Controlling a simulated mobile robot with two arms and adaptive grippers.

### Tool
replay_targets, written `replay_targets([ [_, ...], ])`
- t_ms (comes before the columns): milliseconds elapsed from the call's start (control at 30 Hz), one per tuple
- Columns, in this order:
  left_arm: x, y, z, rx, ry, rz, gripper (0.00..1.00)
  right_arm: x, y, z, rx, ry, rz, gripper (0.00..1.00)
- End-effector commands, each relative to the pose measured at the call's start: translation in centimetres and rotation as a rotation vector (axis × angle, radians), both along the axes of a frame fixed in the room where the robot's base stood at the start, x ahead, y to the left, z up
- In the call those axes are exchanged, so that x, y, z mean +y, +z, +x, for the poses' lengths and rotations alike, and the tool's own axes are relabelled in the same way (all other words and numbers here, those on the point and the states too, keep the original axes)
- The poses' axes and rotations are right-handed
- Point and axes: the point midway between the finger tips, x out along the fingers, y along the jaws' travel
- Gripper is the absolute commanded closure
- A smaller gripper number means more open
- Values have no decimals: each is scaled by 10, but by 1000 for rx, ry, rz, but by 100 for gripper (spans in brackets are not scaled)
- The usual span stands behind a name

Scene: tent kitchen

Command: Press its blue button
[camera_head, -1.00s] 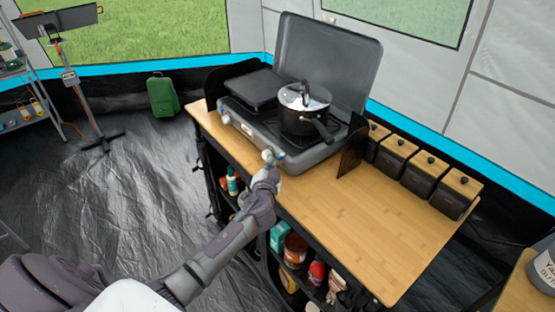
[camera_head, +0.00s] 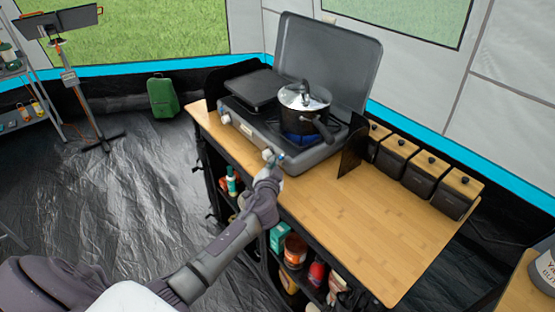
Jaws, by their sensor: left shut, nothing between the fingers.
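The grey camping stove (camera_head: 318,159) stands on the wooden counter with its lid up. A small blue spot, apparently the blue button (camera_head: 281,155), shows at the right of its front panel. My left gripper (camera_head: 270,158) is shut and empty, its tips right at that part of the panel. They partly hide it, and I cannot tell whether they touch the button. A black pot (camera_head: 301,121) with a shiny lid sits on the right burner. A blue flame (camera_head: 300,138) shows beneath it. My right gripper is not in view.
Several black canisters with wooden lids (camera_head: 429,178) line the back of the counter (camera_head: 365,221). The counter's right part is clear. Bottles and boxes fill the shelves (camera_head: 295,250) below. A green case (camera_head: 162,97) stands on the floor.

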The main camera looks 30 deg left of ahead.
Motion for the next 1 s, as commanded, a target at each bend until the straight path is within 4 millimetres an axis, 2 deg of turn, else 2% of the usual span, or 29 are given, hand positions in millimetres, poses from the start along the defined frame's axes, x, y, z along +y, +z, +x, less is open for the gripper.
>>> replay_targets([
  [433, 5, 0, -15, 0, -1, 0, 100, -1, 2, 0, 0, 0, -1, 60],
  [767, 6, 0, -16, -1, -1, 0, 100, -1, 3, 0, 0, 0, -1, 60],
  [1000, 14, 0, -35, 1, -2, -1, 100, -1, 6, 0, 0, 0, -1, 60],
])
